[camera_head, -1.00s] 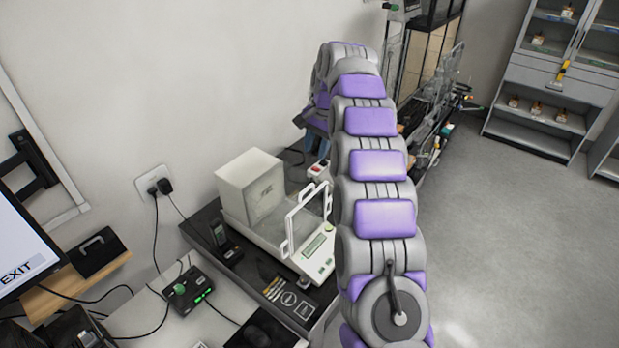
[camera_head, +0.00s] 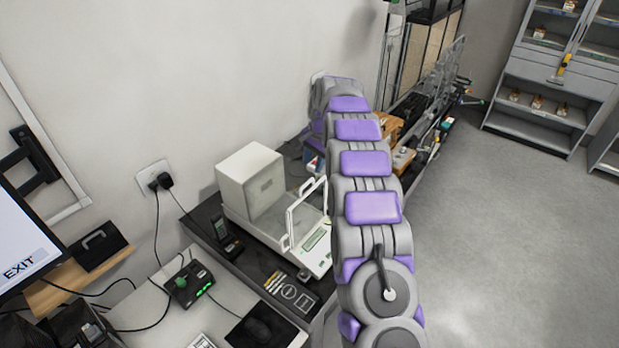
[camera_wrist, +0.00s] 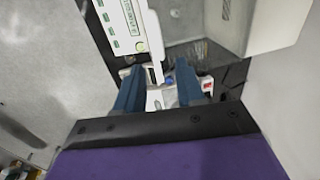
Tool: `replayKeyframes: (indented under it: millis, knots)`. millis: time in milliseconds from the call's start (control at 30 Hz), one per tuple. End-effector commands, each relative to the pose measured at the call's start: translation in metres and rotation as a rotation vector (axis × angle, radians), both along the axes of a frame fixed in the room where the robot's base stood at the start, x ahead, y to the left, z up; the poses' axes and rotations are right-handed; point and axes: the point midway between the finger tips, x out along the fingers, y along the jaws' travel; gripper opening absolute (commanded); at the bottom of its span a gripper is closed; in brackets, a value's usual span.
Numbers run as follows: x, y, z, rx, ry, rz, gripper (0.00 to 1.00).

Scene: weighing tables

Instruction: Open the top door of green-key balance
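The balance is a white unit with a box-like rear housing (camera_head: 250,180), clear draft-shield panels with white frame handles (camera_head: 290,222), and a front panel with a display (camera_head: 314,238). In the wrist view, its front panel (camera_wrist: 118,25) with greenish keys is at the top, and the rear housing (camera_wrist: 282,22) is at the upper right. My gripper (camera_wrist: 159,78) is open, its two blue fingers apart. A narrow white part (camera_wrist: 153,76) shows between the fingers; I cannot tell whether they touch it. In the head view my arm hides the gripper.
The balance stands on a dark tabletop (camera_head: 208,212) against the wall. A small black handset (camera_head: 224,232) is at its left. Open floor (camera_head: 500,230) lies at the right.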

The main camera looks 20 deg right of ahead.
Motion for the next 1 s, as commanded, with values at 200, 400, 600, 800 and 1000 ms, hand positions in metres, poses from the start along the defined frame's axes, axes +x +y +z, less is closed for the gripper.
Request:
replayKeyframes:
  millis: [200,400,600,800,1000]
  knots:
    - [0.006,0.005,-0.042,0.0,0.004,0.001,0.38]
    - [0.01,0.008,-0.066,0.001,0.002,0.001,0.38]
    - [0.011,0.01,-0.074,0.001,0.0,0.001,0.38]
    - [0.011,0.01,-0.075,0.0,0.0,0.001,0.38]
    - [0.011,0.009,-0.075,0.0,0.0,0.001,0.23]
